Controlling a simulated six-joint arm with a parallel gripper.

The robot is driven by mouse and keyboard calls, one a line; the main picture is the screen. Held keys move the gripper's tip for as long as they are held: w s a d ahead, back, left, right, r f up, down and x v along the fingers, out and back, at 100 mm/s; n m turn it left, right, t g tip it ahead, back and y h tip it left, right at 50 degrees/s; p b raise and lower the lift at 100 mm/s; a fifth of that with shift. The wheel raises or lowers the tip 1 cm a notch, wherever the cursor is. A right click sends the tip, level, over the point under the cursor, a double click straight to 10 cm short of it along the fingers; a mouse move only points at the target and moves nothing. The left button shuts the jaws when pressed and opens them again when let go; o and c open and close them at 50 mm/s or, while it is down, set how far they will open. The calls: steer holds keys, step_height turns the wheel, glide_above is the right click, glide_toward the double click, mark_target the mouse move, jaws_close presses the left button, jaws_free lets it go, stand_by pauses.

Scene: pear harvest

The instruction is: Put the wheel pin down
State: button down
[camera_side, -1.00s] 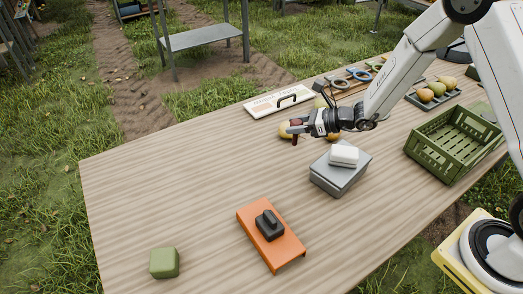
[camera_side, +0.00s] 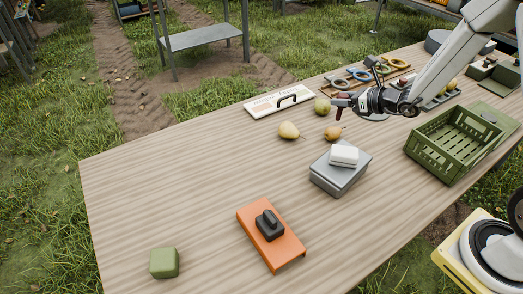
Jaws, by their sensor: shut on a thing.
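My gripper (camera_side: 341,99) is over the back right part of the table, just right of a greenish pear (camera_side: 322,106). It is shut on a small dark red-brown piece, which I take to be the wheel pin (camera_side: 339,114). The pin hangs upright below the fingertips and seems to be above the table, though the gap is hard to judge. The fingers hide its upper end. A yellow pear (camera_side: 289,130) and an orange-brown pear (camera_side: 332,133) lie on the table in front of the gripper.
A white board with a black handle (camera_side: 280,101) lies left of the gripper; a wooden rack with ring-handled tools (camera_side: 362,80) lies behind. A grey box (camera_side: 339,176) with a white block, a green crate (camera_side: 443,157) and an orange plate (camera_side: 284,247) stand nearer. The table's left middle is clear.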

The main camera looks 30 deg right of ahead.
steer(key=s+d+m+h, duration=0.45)
steer(key=s+d, duration=0.25)
steer(key=d, duration=0.3)
steer(key=s+d+m+h, duration=0.45)
steer(key=s+d, duration=0.25)
steer(key=d, duration=0.3)
step_height(320, 180, down, 10)
steer(key=shift+w+a+n+h, duration=0.2)
steer(key=shift+a+n+h, duration=0.1)
steer(key=shift+n+h, duration=0.1)
steer(key=shift+f, duration=0.1)
steer(key=shift+f, duration=2.1)
steer(key=shift+f, duration=0.1)
steer(key=shift+f, duration=1.65)
steer(key=shift+f, duration=0.15)
